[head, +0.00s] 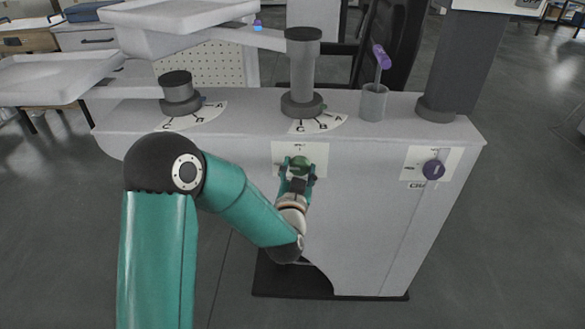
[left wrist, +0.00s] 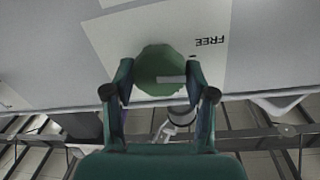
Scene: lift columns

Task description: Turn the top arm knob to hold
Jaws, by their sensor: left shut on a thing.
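A green knob (head: 300,163) sits on a white label plate on the front of the grey console. My left gripper (head: 298,172) reaches it from below and is shut on it. In the left wrist view, the green knob (left wrist: 160,68) lies between the two fingers, with a pale pointer mark on its lower right part. The word FREE (left wrist: 210,41) shows upside down on the plate beside the knob. The word for hold is not seen in that view. My right gripper is not in view.
The console top carries a short dark column (head: 179,92), a taller column (head: 302,72) with a lettered dial, a grey cup (head: 373,102) with a purple-topped stick, and a thick post (head: 460,62). White trays stand at the back left. The floor at right is clear.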

